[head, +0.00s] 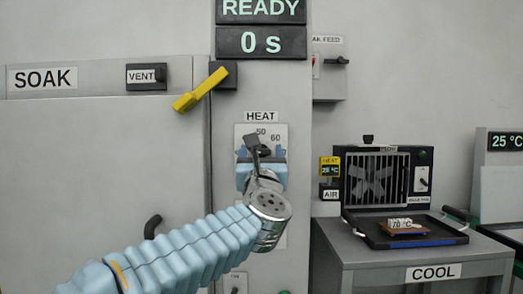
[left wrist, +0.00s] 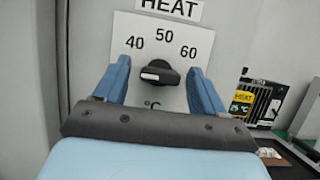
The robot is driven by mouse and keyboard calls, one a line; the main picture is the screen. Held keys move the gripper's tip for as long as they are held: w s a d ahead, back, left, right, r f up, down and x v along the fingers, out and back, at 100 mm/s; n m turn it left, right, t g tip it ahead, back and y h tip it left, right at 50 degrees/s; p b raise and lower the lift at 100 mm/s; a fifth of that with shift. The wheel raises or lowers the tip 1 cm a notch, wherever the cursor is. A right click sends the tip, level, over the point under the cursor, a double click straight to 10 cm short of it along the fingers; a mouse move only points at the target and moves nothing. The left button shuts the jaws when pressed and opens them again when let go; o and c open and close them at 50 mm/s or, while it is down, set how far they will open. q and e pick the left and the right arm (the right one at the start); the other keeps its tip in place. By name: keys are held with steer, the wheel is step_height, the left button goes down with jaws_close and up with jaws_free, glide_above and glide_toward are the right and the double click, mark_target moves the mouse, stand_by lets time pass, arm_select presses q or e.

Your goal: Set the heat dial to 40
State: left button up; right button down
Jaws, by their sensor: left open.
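The heat dial is a black knob (left wrist: 160,74) on a white plate (left wrist: 165,22) marked 40, 50 and 60 in the left wrist view. Its bar lies nearly level, and a white mark sits at its left end, below the 40 label. My left gripper (left wrist: 158,72) is open, with one blue finger on each side of the knob and visible gaps between. In the head view my left gripper (head: 261,155) is in front of the HEAT plate (head: 275,131) and hides the knob. My right gripper is not in view.
A yellow lever (head: 200,90) sticks out at the upper left of the dial, beside the SOAK door (head: 90,180). The COOL table (head: 420,254) with an open black case (head: 375,182) stands to the right. A soak feed box (head: 329,70) is at the upper right.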

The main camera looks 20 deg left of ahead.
arm_select(q)
steer(key=shift+c, duration=0.3)
steer(key=c, duration=1)
steer(key=shift+m, duration=0.4)
steer(key=m+h+b, duration=0.1)
steer(key=m, duration=0.1)
steer(key=shift+a+m+h, duration=0.15)
steer(key=shift+m+h, duration=0.95)
steer(key=shift+m, duration=0.4)
steer(key=shift+r+m+h+p, duration=0.15)
steer(key=shift+m+h+p, duration=0.35)
steer(key=shift+m, duration=0.7)
steer(key=shift+m+h+p, duration=1)
steer(key=shift+m+p, duration=0.05)
steer(key=shift+m, duration=1.05)
